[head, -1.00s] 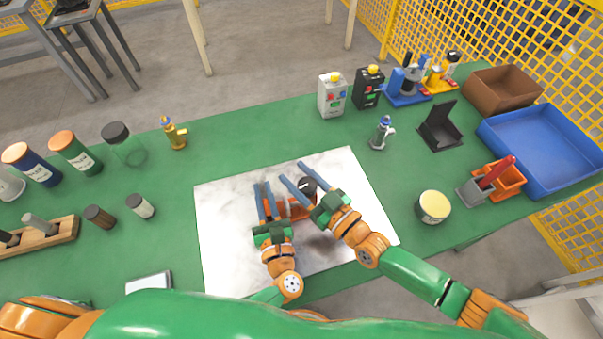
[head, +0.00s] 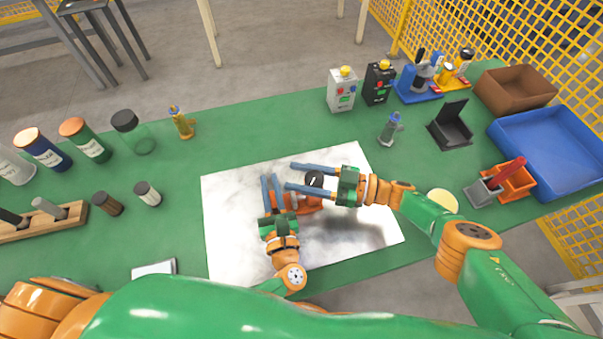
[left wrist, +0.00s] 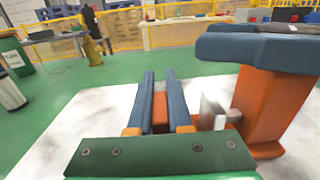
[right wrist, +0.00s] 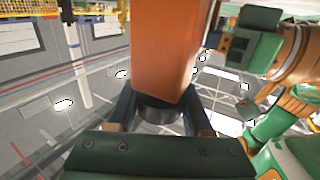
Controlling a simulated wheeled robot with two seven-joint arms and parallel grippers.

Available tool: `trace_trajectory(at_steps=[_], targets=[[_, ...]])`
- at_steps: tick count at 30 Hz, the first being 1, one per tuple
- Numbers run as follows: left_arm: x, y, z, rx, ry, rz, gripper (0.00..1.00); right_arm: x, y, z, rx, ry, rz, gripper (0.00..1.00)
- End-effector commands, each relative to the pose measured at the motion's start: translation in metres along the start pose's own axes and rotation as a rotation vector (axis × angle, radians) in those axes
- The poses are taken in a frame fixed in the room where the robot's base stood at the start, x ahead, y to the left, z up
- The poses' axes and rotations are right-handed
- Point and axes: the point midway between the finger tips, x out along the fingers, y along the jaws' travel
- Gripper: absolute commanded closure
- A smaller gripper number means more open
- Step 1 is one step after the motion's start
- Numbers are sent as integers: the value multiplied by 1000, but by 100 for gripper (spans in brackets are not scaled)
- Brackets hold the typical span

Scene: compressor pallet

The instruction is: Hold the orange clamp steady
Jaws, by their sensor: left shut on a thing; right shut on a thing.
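The orange clamp (head: 308,204) stands on the white marbled board (head: 225,240), partly hidden by my grippers. My left gripper (head: 272,182) comes in from the near side; in the left wrist view its fingers (left wrist: 160,85) are shut on an orange part of the clamp (left wrist: 160,112). The clamp's taller orange body (left wrist: 272,110) and a grey metal piece show to their right. My right gripper (head: 300,177) points left, with its fingers either side of the clamp's black knob (head: 315,179). The right wrist view shows the dark knob (right wrist: 158,110) between the fingers, against the orange body (right wrist: 165,50).
A yellow-topped tin (head: 442,201) sits beside my right forearm. An orange holder (head: 517,183), a blue tray (head: 550,185) and a black open box (head: 451,128) lie to the right. Jars and a wooden rack (head: 70,222) stand left. The board's left part is bare.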

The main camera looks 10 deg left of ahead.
Motion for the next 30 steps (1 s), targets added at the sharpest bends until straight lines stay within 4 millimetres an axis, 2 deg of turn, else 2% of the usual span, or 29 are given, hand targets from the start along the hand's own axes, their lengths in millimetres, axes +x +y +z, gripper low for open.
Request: trace_trajectory(at_steps=[16, 17, 20, 30], targets=[[-1, -1, -1, 2, 3, -3, 100, 0, -2, -1, 8, 0, -25, 100], [-1, -1, -1, 2, 3, -3, 100, 0, -2, -1, 8, 0, -25, 47], [-1, 0, -1, 1, 3, -3, 100, 0, -2, -1, 8, 0, -25, 20], [0, 0, -1, 1, 2, -1, 100, -5, -2, 0, 8, -3, -24, 19]])
